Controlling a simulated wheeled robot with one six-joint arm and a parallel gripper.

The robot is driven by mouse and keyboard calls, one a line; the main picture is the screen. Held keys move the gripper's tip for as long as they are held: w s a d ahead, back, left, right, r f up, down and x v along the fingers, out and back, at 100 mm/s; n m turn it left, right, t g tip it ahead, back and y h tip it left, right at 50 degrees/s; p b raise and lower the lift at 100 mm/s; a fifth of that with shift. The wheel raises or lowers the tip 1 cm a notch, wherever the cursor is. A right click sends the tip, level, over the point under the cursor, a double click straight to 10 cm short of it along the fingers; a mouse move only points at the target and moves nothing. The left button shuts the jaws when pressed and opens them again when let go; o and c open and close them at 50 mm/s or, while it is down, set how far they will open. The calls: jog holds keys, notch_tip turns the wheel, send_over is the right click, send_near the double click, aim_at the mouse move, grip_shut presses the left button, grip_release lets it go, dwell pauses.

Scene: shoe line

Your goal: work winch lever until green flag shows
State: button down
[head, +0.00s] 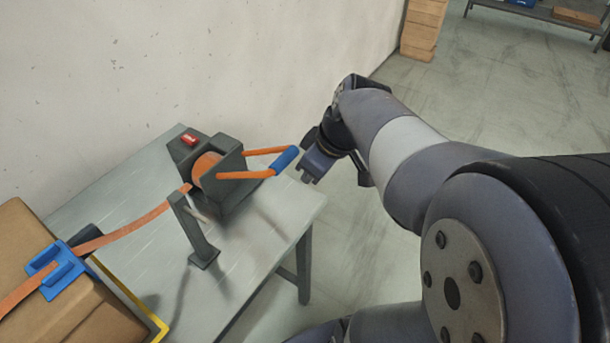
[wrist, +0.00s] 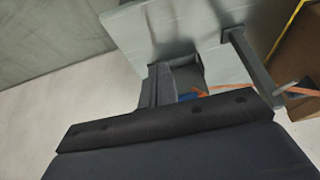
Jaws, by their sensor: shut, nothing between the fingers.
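The winch (head: 232,186) is a dark grey block on the table, with orange strap wound on its drum (head: 205,168). A red flag (head: 190,140) with small white marks shows on top; I see no green. The lever (head: 248,174) has two orange arms and a blue grip (head: 286,159), and points right, out near the table's edge. My gripper (head: 309,178) is shut and empty, just right of the grip; I cannot tell if they touch. In the wrist view, a bit of the blue grip (wrist: 187,97) shows past my gripper's dark housing, mostly hidden.
The grey table (head: 255,235) carries an upright post (head: 192,228) in front of the winch. The orange strap (head: 125,231) runs left to a blue bracket (head: 58,269) on a cardboard box (head: 25,240). A wall stands behind; floor right of the table is clear.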

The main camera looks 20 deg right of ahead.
jog(key=v, duration=0.6)
jog(key=shift+s+d, duration=0.35)
jog(key=shift+s, duration=0.1)
jog(key=shift+r, duration=0.1)
dwell(0.7)
